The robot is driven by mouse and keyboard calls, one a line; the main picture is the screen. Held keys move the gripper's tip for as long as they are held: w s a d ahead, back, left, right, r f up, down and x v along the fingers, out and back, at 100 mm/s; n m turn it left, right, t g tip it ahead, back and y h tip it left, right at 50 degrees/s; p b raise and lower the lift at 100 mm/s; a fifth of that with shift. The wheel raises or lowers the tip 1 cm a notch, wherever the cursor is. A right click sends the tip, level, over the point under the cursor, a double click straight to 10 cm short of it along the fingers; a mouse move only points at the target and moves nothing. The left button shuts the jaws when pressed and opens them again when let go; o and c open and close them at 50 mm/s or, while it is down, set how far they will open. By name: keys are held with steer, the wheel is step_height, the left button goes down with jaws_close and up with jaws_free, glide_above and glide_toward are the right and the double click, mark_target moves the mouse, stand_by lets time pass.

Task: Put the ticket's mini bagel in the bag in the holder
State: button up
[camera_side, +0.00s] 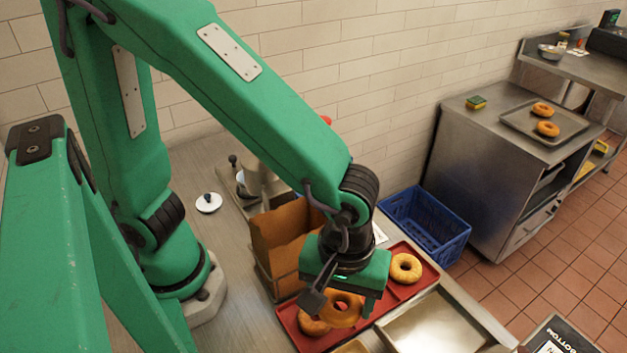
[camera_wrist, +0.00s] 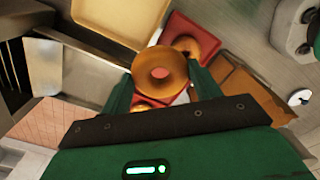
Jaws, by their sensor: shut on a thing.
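My gripper (camera_side: 345,297) is shut on a brown bagel (camera_side: 341,319), held above the red tray (camera_side: 428,278). In the wrist view the held bagel (camera_wrist: 142,74) sits between the two green fingers, its hole facing the camera. A pale golden bagel (camera_side: 405,278) lies at the tray's far end, and another bagel (camera_side: 311,328) lies under my gripper, partly hidden. The open brown paper bag (camera_side: 272,232) stands in its wire holder (camera_side: 277,284), left of my gripper; it also shows at the right in the wrist view (camera_wrist: 232,85). A white paper (camera_side: 379,234) is partly hidden behind my arm; its print is unreadable.
A metal pan (camera_side: 432,325) lies right of the red tray. A blue crate (camera_side: 428,222) stands behind. A distant steel counter (camera_side: 478,135) carries a tray with two bagels.

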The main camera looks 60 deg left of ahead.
steer(key=shift+r, duration=0.1)
stand_by(0.5)
steer(key=a+r+n, duration=0.2)
steer(key=a+r, duration=0.3)
steer(key=a, duration=0.3)
steer(key=w+a+r+n, duration=0.1)
steer(key=a+r+n, duration=0.1)
steer(key=a+r, duration=0.3)
steer(key=a, duration=0.4)
steer(key=shift+w+a+r+n, duration=0.2)
steer(key=shift+a+n, duration=0.1)
steer(key=shift+f, duration=0.2)
steer(key=shift+f, duration=3.1)
steer(key=o, duration=1)
steer(key=shift+o, duration=0.2)
